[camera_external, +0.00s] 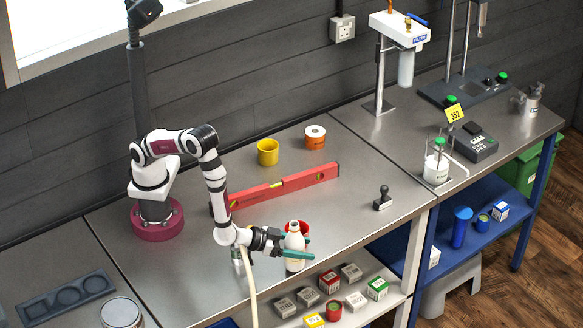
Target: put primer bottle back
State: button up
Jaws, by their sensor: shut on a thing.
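A white bottle (294,240), likely the primer bottle, is upright near the front edge of the steel bench. My gripper (296,248) has teal fingers and is shut on the bottle's body. I cannot tell whether the bottle's base touches the bench. A metal cylinder (238,262) stands below my wrist, partly hidden.
Small boxes (331,281) fill a shelf below. A green-capped bottle (437,165) stands in a holder at right. The bench between level and stamp is clear.

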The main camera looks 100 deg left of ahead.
notch_tip(320, 180, up, 15)
jog(key=w+a+n+g+y, duration=0.1)
jog(key=w+a+n+y, duration=0.15)
jog(key=a, duration=1.25)
jog(key=shift+w+a+f, duration=0.6)
jog(key=shift+a+f, duration=1.25)
jog(key=shift+f, duration=0.85)
jog(key=shift+w+a+f, duration=0.55)
jog(key=shift+a+f, duration=1.3)
jog(key=shift+f, duration=0.9)
jog(key=shift+w+a+f, duration=0.6)
jog(key=shift+a+f, duration=1.25)
jog(key=shift+f, duration=0.85)
jog(key=shift+f, duration=0.15)
jog(key=o, duration=1.6)
jog(key=shift+c, duration=0.2)
